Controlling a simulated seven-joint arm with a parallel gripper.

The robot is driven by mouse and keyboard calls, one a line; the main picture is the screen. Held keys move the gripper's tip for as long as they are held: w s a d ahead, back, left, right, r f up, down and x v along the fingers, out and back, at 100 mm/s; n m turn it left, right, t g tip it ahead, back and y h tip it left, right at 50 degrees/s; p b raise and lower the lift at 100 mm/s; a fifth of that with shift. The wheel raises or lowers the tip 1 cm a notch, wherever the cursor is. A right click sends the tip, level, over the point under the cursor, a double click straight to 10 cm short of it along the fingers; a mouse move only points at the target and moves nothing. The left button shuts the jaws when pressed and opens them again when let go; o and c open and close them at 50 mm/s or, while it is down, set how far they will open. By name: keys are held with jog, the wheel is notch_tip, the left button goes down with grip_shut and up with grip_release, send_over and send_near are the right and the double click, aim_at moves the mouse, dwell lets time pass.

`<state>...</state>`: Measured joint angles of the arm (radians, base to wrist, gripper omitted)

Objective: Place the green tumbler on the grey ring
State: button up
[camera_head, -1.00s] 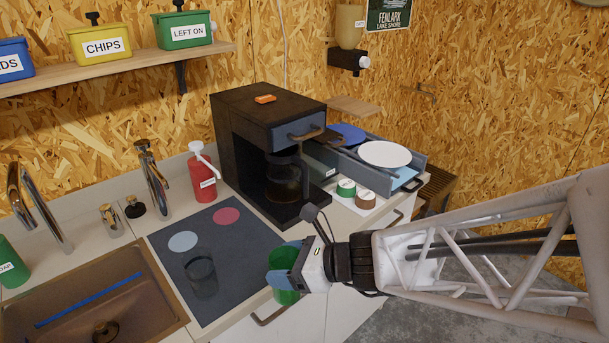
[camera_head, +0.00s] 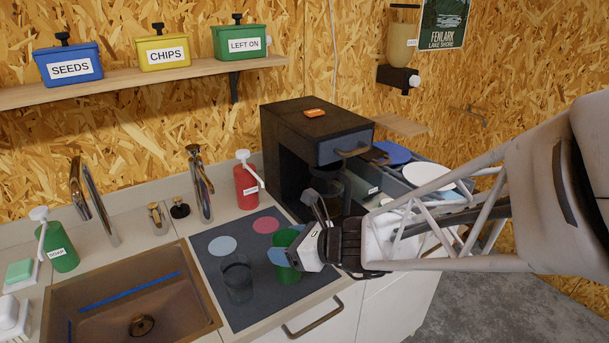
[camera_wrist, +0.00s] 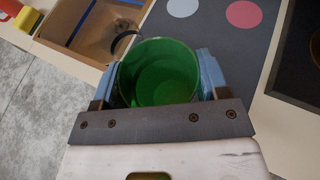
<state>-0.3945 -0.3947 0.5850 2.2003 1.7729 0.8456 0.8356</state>
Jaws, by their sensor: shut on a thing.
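The green tumbler (camera_head: 286,274) is upright between the fingers of my gripper (camera_head: 288,254), over the right part of the dark mat. In the wrist view, the blue fingers press on both sides of the tumbler (camera_wrist: 163,85), which looks empty. I cannot tell whether its base touches the mat. A flat pale grey round mark (camera_head: 222,246), seen as a disc rather than an open ring, lies on the mat to the left and farther back. It also shows beyond the tumbler in the wrist view (camera_wrist: 184,7). Nothing stands on it.
A dark see-through tumbler (camera_head: 238,280) stands on the mat (camera_head: 262,309) left of the green one, near the grey mark. A red round mark (camera_head: 266,226) lies farther back. The sink (camera_head: 90,318) is left; the coffee machine (camera_head: 310,130) stands behind right.

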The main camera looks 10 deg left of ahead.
jog(key=w+a, duration=0.4)
jog(key=a, duration=0.7)
jog(key=s+a+f+n+g, duration=0.2)
jog(key=s+a+g, duration=0.1)
jog(key=a, duration=0.9)
jog(key=s+a+f+n+g, duration=0.2)
jog(key=s+a+n+g, duration=0.1)
jog(key=a, duration=0.9)
jog(key=shift+f, duration=0.1)
jog(key=w+d, duration=1)
jog(key=w+d, duration=0.1)
jog(key=w+d+f, duration=0.1)
jog(key=shift+w+d+f, duration=0.3)
jog(key=shift+w+d, duration=0.1)
